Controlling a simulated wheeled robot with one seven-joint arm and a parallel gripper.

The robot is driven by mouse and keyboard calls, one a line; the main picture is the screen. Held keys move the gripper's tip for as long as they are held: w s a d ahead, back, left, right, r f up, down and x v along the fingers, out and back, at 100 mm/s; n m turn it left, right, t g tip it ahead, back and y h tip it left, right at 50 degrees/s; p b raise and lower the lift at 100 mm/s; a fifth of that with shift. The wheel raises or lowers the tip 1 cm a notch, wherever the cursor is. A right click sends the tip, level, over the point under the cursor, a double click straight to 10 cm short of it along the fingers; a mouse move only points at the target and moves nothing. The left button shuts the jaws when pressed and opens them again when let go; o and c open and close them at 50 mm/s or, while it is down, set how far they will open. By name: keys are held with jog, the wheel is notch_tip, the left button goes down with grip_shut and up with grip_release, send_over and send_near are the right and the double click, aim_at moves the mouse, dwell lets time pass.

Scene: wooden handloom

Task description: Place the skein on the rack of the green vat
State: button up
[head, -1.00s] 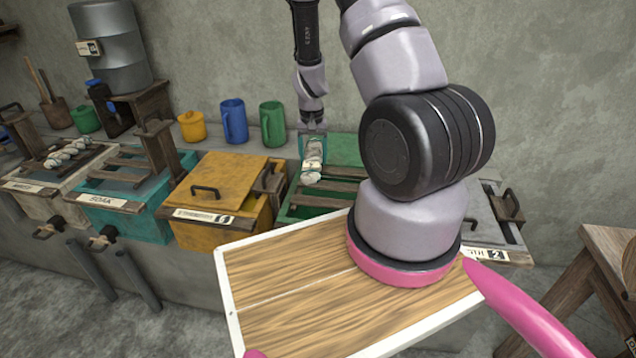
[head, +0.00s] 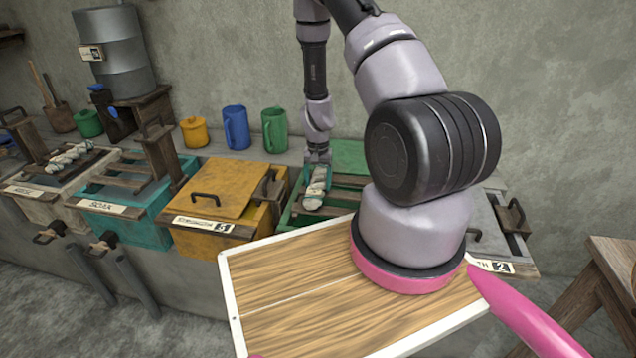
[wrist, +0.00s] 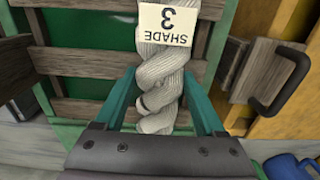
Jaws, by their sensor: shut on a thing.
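The skein (head: 315,190) is a twisted off-white hank at the green vat, held by my gripper (head: 318,166). In the wrist view the skein (wrist: 162,80) lies between the two green fingers of my gripper (wrist: 160,95), with a "SHADE 3" tag (wrist: 168,22) on it. The green vat (head: 292,205) stands behind my wooden tray, which hides part of its front. Its wooden slatted rack (head: 345,196) lies under the skein, and the slats (wrist: 80,58) also show in the wrist view. I cannot tell whether the skein touches the slats.
The orange vat (head: 225,185) with its lid on stands left of the green vat. The teal soak vat (head: 115,220) is further left, and more skeins (head: 70,157) lie on the far left vat. Blue (head: 236,127) and green (head: 275,130) mugs stand behind. A wall closes the back.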

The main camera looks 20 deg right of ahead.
jog(key=shift+f, duration=0.1)
jog(key=o, duration=1.5)
notch_tip(320, 180, up, 12)
jog(key=shift+r, duration=0.15)
notch_tip(320, 180, up, 11)
jog(key=t+y, duration=0.1)
send_over(318, 180)
jog(key=a, duration=0.3)
jog(key=s+a+r+n+t+y, duration=0.1)
jog(key=s+r, duration=0.2)
jog(key=r, duration=0.5)
jog(key=s+a+r+t, duration=0.2)
jog(key=r, duration=0.5)
jog(key=s+r+t, duration=0.1)
jog(key=s+r, duration=0.3)
jog(key=s, duration=0.1)
jog(key=s+a+r+n+t, duration=0.1)
jog(key=s+r, duration=0.4)
jog(key=s, duration=0.1)
jog(key=s+a+r+t, duration=0.1)
jog(key=s+r, duration=0.3)
jog(key=s, duration=0.2)
jog(key=shift+a+r+n, duration=0.1)
jog(key=shift+r+n, duration=0.2)
jog(key=shift+r, duration=0.05)
